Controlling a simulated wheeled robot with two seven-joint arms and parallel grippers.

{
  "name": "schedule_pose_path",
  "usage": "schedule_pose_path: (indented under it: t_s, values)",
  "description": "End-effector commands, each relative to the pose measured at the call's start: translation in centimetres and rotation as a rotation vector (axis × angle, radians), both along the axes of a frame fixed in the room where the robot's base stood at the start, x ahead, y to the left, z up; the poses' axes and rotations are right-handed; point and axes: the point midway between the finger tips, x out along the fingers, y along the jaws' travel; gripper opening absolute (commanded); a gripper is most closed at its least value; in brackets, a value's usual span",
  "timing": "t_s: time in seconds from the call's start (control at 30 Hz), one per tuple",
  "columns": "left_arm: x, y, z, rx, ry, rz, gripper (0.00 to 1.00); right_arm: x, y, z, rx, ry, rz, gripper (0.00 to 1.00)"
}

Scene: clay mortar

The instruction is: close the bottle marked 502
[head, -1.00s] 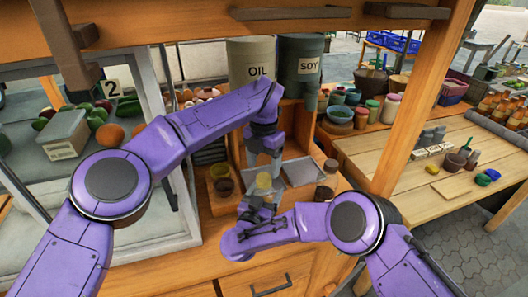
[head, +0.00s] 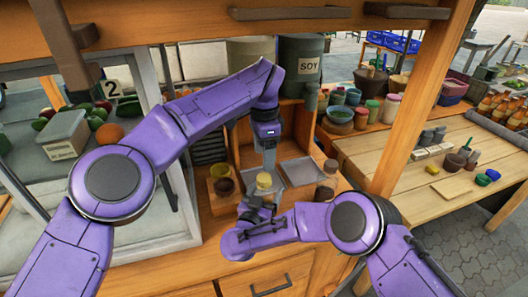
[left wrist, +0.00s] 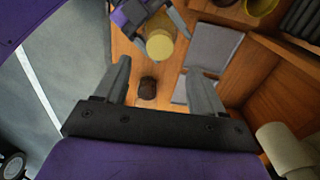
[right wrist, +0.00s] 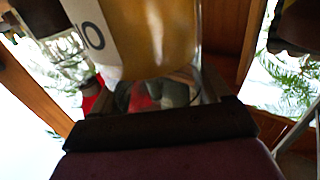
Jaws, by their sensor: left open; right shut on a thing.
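A bottle with a yellow round top (head: 264,180) stands over the front of the wooden counter. My right gripper (head: 256,207) is shut around it. The right wrist view shows the amber bottle (right wrist: 150,35) close up, with part of a dark marking on a white label; the full number is not readable. The left wrist view shows its yellow top (left wrist: 160,45); I cannot tell whether this is a lid or the contents. My left gripper (head: 268,152) points down above the counter. Its fingers (left wrist: 160,88) are open and empty, with a small dark brown jar or lid (left wrist: 147,88) below between them.
Metal trays (head: 299,172) lie behind the bottle. Small bowls (head: 222,187) stand left of it, and small brown-topped jars (head: 325,193) stand right. The SOY container (head: 301,65) is at the back. A glass case (head: 150,215) borders the left.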

Motion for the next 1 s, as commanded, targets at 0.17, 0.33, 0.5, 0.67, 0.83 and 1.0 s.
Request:
schedule_pose_path:
  t_s: [0.17,0.33,0.5,0.67,0.83,1.0]
  values:
    - [0.0,0.0,0.0,0.000,0.000,-0.001,0.69,0.0,0.0,0.1,0.001,-0.001,0.000,0.00]
    - [0.0,0.0,-0.7,0.001,0.001,-0.002,0.69,0.0,0.0,0.0,0.001,-0.001,0.000,0.00]
    - [0.0,0.0,-3.4,0.000,0.003,-0.003,0.69,0.0,0.0,0.1,0.001,-0.001,0.000,0.00]
    - [0.0,0.0,-6.1,0.000,0.003,-0.003,0.69,0.0,0.0,0.1,0.001,-0.001,0.000,0.00]
    - [0.0,0.0,-7.7,0.000,0.000,-0.003,0.69,0.0,0.0,0.1,0.001,-0.001,0.000,0.00]
    - [0.0,0.0,-8.0,0.000,0.000,-0.002,0.69,0.0,0.0,0.0,0.001,-0.001,0.000,0.00]
